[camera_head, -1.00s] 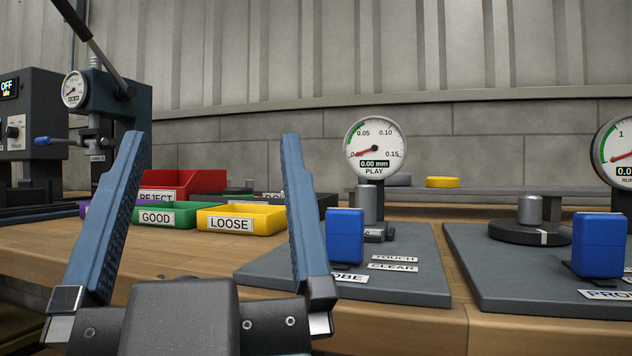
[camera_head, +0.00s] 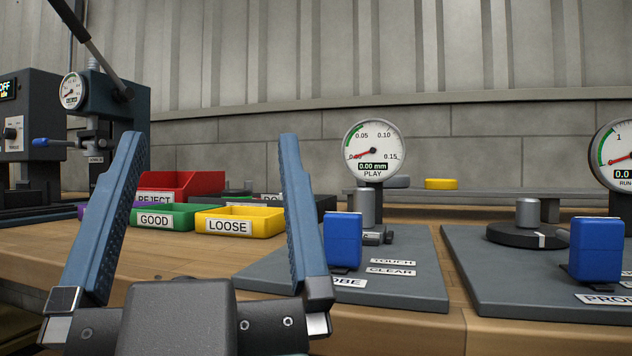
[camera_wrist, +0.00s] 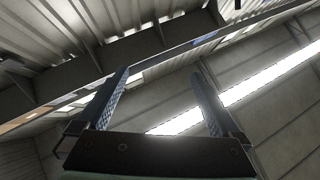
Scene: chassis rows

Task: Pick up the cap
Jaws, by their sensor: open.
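No object in view is labelled as the cap, and I cannot tell for sure which one it is. A short yellow round piece (camera_head: 441,184) lies on the low grey ledge behind the gauge stands, with a similar grey round piece (camera_head: 398,182) to its left, partly hidden by the gauge. My gripper (camera_head: 211,137) stands upright in the foreground with its blue fingers wide apart and nothing between them. In the wrist view my gripper (camera_wrist: 160,73) is also open, pointing up towards the roof and a bright light strip.
The red REJECT bin (camera_head: 181,184), green GOOD bin (camera_head: 173,211) and yellow LOOSE bin (camera_head: 262,215) stand behind my gripper. A PLAY gauge (camera_head: 373,149) and blue block (camera_head: 343,240) stand on a grey plate to the right. A press (camera_head: 112,110) is at left. Bare wood lies in front of the bins.

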